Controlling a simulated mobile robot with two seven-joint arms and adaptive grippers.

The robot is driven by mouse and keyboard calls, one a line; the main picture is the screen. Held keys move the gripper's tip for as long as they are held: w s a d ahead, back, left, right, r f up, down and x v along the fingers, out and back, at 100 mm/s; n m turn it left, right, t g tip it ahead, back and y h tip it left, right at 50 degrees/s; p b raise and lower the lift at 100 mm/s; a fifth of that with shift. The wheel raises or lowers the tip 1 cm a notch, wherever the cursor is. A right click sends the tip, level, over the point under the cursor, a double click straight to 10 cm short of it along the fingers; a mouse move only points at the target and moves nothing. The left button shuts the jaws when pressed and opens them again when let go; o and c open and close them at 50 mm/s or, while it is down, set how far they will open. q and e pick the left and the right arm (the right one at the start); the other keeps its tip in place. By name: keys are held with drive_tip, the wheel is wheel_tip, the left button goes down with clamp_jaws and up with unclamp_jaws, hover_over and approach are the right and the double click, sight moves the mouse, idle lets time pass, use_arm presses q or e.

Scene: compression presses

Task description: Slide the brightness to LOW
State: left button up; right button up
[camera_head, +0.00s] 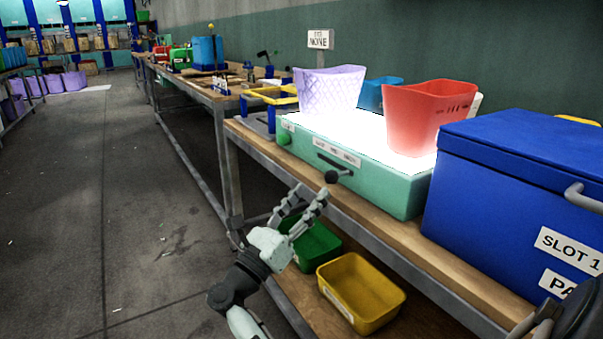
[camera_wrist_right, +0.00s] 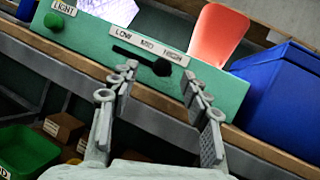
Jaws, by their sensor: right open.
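The brightness slider is a black round knob (camera_wrist_right: 162,67) at the right end of a dark slot on the front of a green light box (camera_wrist_right: 70,38). A white label reading LOW, MID and HIGH (camera_wrist_right: 150,46) sits above the slot, with LOW at the left. The knob is on the HIGH side. It also shows in the head view, where the light box's top glows bright white. My right gripper (camera_head: 312,193) is open, in front of the panel. In the wrist view its fingers lie on either side of the knob, with no clear contact. My left gripper is not in view.
A lilac basket (camera_head: 330,92) and a red bin (camera_head: 428,115) stand on the lit top. A blue chest (camera_head: 500,165) stands close on the right. A green button (camera_wrist_right: 54,22) is at the panel's left. Green and yellow trays (camera_head: 360,292) lie below the bench.

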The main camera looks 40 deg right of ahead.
sight(332, 177)
drive_tip(key=shift+s+d+f+m+g, duration=0.1)
drive_tip(key=shift+f+m+g, duration=0.15)
drive_tip(key=shift+m+g, duration=0.35)
drive_tip(key=shift+d, duration=0.25)
drive_tip(key=p+x, duration=0.1)
drive_tip(key=x, duration=0.6)
drive_tip(key=shift+d+p, duration=0.1)
drive_tip(key=shift+p, duration=0.3)
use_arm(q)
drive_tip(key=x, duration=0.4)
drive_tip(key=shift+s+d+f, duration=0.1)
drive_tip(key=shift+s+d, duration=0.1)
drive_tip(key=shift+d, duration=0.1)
use_arm(e)
drive_tip(key=shift+c, duration=0.2)
clamp_jaws()
